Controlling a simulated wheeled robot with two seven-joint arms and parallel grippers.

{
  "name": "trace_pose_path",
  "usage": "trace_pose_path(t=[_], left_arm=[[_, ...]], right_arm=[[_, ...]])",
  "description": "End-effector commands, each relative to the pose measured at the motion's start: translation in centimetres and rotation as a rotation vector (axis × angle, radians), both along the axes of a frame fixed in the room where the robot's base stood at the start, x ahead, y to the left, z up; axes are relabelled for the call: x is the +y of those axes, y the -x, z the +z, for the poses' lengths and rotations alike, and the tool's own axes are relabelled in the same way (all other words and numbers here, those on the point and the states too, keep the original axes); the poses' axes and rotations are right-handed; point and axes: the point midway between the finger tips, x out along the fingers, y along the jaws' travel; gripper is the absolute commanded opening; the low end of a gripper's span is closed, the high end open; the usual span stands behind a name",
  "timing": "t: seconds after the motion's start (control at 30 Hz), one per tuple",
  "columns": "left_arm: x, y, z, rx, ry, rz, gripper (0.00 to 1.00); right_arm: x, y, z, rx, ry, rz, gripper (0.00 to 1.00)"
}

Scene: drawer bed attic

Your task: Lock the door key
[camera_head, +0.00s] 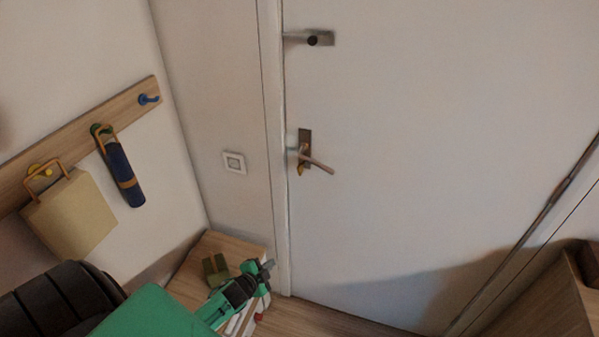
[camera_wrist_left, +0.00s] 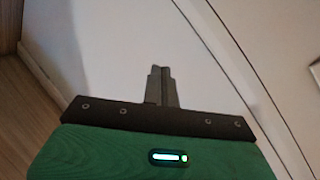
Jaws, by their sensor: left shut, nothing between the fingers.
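The white door (camera_head: 430,130) is closed in the head view. Its handle plate (camera_head: 305,138) carries a lever handle (camera_head: 318,163) that slants down to the right. A small brass-coloured key (camera_head: 301,169) shows just below the lever. My left gripper (camera_head: 269,265) is low at the left of the door, well below the handle and key, above a small wooden cabinet. In the left wrist view its fingers (camera_wrist_left: 160,85) are together with nothing between them, in front of a plain white surface. The key does not show in the wrist view. My right gripper is in neither view.
A metal fitting (camera_head: 315,39) sits higher on the door. A coat rack (camera_head: 80,145) with a beige bag (camera_head: 70,215) and a blue umbrella (camera_head: 124,175) hangs on the left wall. A wooden cabinet (camera_head: 225,248) stands below. Wooden furniture (camera_head: 545,295) is at the lower right.

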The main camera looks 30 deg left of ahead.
Motion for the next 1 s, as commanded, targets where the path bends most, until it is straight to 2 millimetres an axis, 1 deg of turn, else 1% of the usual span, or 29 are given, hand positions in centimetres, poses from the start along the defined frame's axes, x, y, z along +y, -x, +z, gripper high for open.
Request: trace_pose_path(t=[0.03, 0.07, 0.1, 0.2, 0.3, 0.33, 0.4, 0.5, 0.83, 1.0], left_arm=[[0.7, -2.5, 5.5, -0.103, -0.069, -0.044, 0.00], [0.9, -3.6, 8.3, -0.157, -0.108, -0.068, 0.00], [1.0, -4.9, 11.7, -0.223, -0.158, -0.097, 0.00], [0.9, -6.7, 19.0, -0.357, -0.265, -0.151, 0.00], [0.6, -7.4, 23.8, -0.447, -0.340, -0.186, 0.00], [0.5, -7.5, 24.7, -0.464, -0.355, -0.192, 0.00], [0.4, -7.6, 26.2, -0.492, -0.378, -0.202, 0.00], [0.3, -7.7, 27.0, -0.507, -0.392, -0.208, 0.00], [0.3, -7.8, 26.9, -0.505, -0.389, -0.206, 0.00], [0.2, -9.1, 27.2, -0.506, -0.388, -0.205, 0.00]], right_arm=[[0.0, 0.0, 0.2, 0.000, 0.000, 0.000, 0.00], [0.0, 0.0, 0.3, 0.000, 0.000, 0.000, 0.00], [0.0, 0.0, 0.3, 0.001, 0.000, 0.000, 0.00], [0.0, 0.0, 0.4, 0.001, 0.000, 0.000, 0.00], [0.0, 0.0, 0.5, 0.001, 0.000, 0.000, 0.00], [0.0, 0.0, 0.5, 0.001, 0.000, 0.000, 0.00], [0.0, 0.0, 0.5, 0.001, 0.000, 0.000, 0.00], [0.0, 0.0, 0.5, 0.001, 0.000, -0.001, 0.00], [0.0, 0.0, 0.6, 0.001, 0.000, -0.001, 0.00], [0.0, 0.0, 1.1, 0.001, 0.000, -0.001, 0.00]])
